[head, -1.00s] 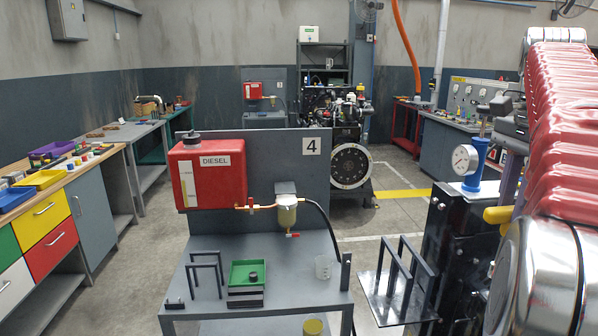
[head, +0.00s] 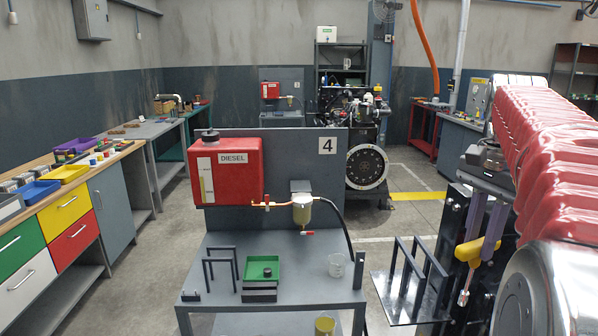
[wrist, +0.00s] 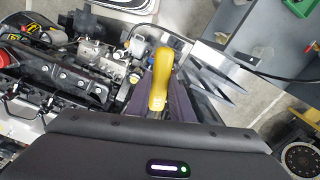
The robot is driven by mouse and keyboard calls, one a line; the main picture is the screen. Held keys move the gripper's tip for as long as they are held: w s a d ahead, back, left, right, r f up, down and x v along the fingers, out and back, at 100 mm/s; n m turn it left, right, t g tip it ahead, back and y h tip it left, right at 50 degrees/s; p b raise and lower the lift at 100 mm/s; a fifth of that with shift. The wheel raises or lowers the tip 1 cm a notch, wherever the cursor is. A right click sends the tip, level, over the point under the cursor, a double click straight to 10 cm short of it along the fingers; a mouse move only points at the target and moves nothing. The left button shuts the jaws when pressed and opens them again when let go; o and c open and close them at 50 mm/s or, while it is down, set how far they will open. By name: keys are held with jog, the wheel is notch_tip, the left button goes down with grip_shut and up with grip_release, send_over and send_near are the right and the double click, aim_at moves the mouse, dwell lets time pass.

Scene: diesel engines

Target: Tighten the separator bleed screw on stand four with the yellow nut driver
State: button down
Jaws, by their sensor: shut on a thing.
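My gripper (head: 482,235) is shut on the yellow nut driver (head: 468,250). It holds the driver with its shaft pointing down, right of stand four. In the wrist view the yellow handle (wrist: 160,82) sits between the purple fingers. Stand four (head: 325,250) carries a back panel marked 4, a red diesel tank (head: 228,180) and the separator (head: 302,210) with its clear yellowish bowl. A small red part (head: 307,233) shows below the bowl. The bleed screw is too small to make out. The driver is well apart from the separator.
A black rack (head: 408,275) stands between the stand and my gripper. A black hose (head: 343,225) curves down right of the separator.

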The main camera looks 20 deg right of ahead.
jog(key=w+a+f+n, duration=0.5)
jog(key=w+a+f, duration=0.1)
jog(key=a+f, duration=0.4)
jog(key=w+a+f+n, duration=0.6)
jog(key=a+f, duration=0.4)
jog(key=f, duration=0.2)
jog(key=w+a+f+n, duration=0.6)
jog(key=w+a+f, duration=0.2)
jog(key=a+f, duration=0.2)
jog(key=shift+w+f, duration=0.25)
jog(key=shift+f, duration=0.5)
jog(key=shift+a, duration=0.15)
